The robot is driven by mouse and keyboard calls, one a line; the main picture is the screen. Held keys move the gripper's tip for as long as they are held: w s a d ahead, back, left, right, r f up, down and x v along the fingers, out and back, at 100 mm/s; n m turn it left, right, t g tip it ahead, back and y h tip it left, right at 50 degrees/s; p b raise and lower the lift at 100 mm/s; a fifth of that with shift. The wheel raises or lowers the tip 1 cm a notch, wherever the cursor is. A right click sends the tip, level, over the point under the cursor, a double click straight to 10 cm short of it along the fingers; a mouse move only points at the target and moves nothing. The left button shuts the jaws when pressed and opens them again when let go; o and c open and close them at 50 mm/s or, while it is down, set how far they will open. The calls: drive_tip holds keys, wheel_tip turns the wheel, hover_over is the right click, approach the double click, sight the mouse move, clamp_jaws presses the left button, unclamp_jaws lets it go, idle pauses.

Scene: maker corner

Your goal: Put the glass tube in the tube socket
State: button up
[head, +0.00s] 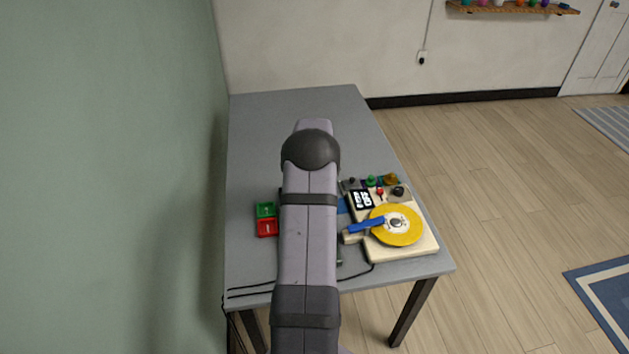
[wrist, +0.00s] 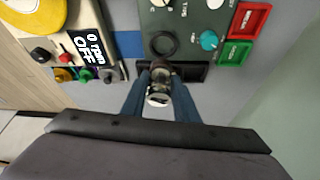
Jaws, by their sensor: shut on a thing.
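In the wrist view, my gripper (wrist: 160,80) has its two blue fingers closed on the glass tube (wrist: 158,97), a small clear piece with a dark end. The dark end points toward the grey-green panel (wrist: 188,18). The tube socket looks to be the dark round ring (wrist: 163,43) on that panel, just above the fingertips in the picture. The ring looks empty, and the tube is apart from it in the picture. I cannot tell the tube's height or exact tilt. In the head view my arm hides the gripper, the tube and the socket.
A black tray-like edge (wrist: 193,72) lies beside the fingertips. A cream machine with a yellow disc (head: 397,225) stands to the right. The table's far part (head: 265,120) is clear.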

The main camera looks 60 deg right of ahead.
drive_tip(key=shift+f, duration=0.15)
drive_tip(key=shift+f+b, duration=2.05)
drive_tip(key=shift+f, duration=1)
drive_tip(key=shift+f+b, duration=0.35)
drive_tip(key=shift+f, duration=0.15)
drive_tip(key=o, duration=1.2)
drive_tip(key=shift+c, duration=0.2)
drive_tip(key=shift+r+p, duration=2.1)
drive_tip(key=shift+r, duration=1.4)
